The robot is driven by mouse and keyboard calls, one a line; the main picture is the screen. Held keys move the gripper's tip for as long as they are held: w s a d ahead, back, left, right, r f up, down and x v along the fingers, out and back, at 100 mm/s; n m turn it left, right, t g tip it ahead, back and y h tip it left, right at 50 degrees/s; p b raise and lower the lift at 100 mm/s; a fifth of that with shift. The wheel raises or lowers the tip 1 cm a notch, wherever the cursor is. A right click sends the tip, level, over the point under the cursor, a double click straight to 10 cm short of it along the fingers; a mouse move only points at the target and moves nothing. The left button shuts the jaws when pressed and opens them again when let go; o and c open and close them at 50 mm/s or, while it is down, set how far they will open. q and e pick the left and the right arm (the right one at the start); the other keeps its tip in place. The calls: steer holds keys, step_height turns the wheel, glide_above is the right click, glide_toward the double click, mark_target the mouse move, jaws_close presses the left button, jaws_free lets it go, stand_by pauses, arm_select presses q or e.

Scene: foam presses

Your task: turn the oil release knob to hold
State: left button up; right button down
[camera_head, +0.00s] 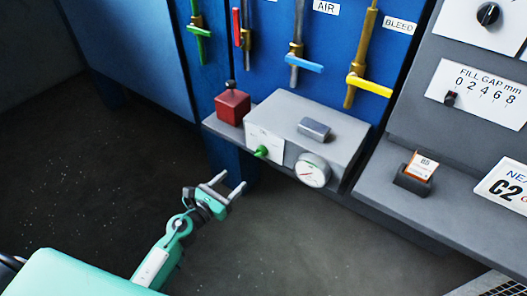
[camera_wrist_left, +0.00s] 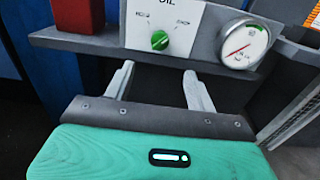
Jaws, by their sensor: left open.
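The oil release knob is a small green knob (camera_head: 261,152) on a white label plate on the front of a grey box (camera_head: 340,138). In the left wrist view the green knob (camera_wrist_left: 159,40) sits under the word OIL, between two small printed labels too blurred to read. A round white gauge (camera_head: 312,170) is to its right. My left gripper (camera_head: 227,184) is open and empty, below and in front of the knob, apart from it. In the left wrist view its two fingers (camera_wrist_left: 157,84) point up toward the box, with the knob beyond them. My right gripper is not in view.
A red block (camera_head: 232,106) stands on the shelf left of the box. Above hang green, red, blue and yellow valve handles (camera_head: 370,84) on a blue panel. A small card holder (camera_head: 412,178) is at right. The floor before the shelf is clear.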

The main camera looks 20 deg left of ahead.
mark_target(258, 155)
arm_select(q)
steer(key=p+x, duration=0.2)
steer(key=x, duration=1)
steer(key=shift+w+d, duration=0.15)
steer(key=shift+w, duration=0.2)
steer(key=shift+w+d, duration=0.15)
steer(key=shift+w, duration=0.3)
steer(key=c, duration=1)
